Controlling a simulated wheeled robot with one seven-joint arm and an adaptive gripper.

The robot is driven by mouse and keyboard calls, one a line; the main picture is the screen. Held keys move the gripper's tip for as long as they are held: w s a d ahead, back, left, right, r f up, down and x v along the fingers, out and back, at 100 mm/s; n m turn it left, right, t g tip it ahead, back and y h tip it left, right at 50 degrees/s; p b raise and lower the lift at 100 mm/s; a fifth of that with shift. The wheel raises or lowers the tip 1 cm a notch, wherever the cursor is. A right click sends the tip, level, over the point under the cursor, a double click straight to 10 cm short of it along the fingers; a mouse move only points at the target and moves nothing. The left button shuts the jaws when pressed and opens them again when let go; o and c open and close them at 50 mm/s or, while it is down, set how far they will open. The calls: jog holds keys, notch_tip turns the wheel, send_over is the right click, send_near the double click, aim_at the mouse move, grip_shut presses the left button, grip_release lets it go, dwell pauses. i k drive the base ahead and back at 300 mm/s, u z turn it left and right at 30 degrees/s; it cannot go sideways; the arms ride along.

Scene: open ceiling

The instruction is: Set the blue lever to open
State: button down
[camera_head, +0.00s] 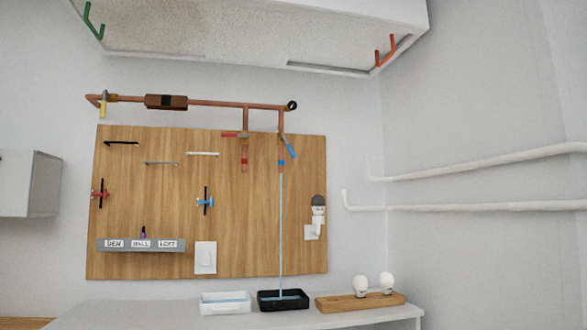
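The blue lever (288,148) sits on the right-hand copper down-pipe at the upper right of the wooden board. It slants down and to the right, at an angle to the pipe. A thin light-blue stream (281,230) runs straight down from below this pipe into a black tray (283,308) on the counter. A red lever (231,135) on the neighbouring down-pipe lies about horizontal, pointing left. My gripper is not in view.
The wooden board (265,245) also holds a blue-handled fitting (205,202), a red one (101,194), bars, a labelled shelf (141,244) and a switch (205,257). Below stand a white tray (225,308) and a wooden block (340,304) with bulbs. A white cabinet (250,30) overhangs above.

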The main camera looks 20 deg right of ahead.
aim_at(284, 138)
jog(key=z, duration=0.3)
jog(key=i, duration=1.2)
jog(key=z, duration=0.55)
